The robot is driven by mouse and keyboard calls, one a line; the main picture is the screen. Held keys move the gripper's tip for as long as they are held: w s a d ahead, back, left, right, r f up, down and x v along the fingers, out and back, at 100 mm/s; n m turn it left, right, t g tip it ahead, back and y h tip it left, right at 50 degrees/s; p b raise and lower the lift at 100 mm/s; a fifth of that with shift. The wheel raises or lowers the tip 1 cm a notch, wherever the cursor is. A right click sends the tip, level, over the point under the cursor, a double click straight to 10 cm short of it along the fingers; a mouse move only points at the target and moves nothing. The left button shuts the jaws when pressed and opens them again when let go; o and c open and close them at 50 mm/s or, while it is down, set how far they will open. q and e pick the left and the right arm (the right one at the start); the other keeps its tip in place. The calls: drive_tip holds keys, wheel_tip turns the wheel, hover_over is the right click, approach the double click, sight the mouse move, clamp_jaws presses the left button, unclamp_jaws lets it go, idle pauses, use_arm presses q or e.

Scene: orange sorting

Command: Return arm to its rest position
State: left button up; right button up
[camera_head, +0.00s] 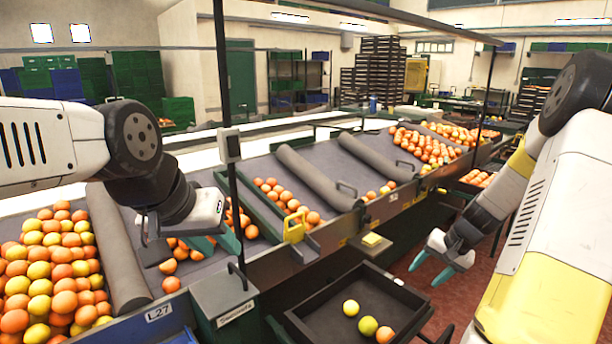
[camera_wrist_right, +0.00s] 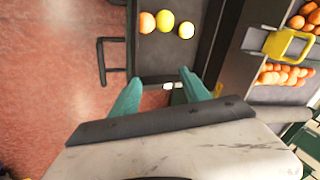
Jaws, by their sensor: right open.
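My right gripper (camera_head: 436,272) is open and empty, above the floor just right of the dark tray. Its teal fingers also show in the right wrist view (camera_wrist_right: 160,95), apart with nothing between them. My left gripper (camera_head: 222,243) is over the sorting table at the left, near several oranges; its teal fingers show, but I cannot tell whether they are open or shut. The tray also shows in the right wrist view (camera_wrist_right: 155,65).
Piled oranges and yellow fruit (camera_head: 45,270) fill the left end of the sorting table. Grey rollers (camera_head: 318,180) divide the belt, with more oranges (camera_head: 425,150) beyond. A dark post (camera_head: 226,100) stands near my left arm. Red floor (camera_head: 425,300) lies open under my right gripper.

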drive_tip(key=s+a+r+n, duration=0.1)
drive_tip(key=s+a+r, duration=0.25)
drive_tip(key=r, duration=0.25)
drive_tip(key=s+a+r+n+h, duration=0.1)
drive_tip(key=s+a+r+n, duration=0.1)
drive_tip(key=a+r, duration=0.35)
drive_tip(key=s+a+r+n, duration=0.1)
drive_tip(key=s+a+r, duration=0.25)
drive_tip(key=r, duration=0.25)
drive_tip(key=s+a+r+n+t, duration=0.1)
drive_tip(key=s+a+r, duration=0.2)
drive_tip(key=s, duration=0.3)
drive_tip(key=s+a+r+n+t, duration=0.1)
drive_tip(key=s+a+r, duration=0.2)
drive_tip(key=s, duration=0.3)
drive_tip(key=shift+r+n, duration=0.3)
drive_tip(key=shift+r, duration=0.1)
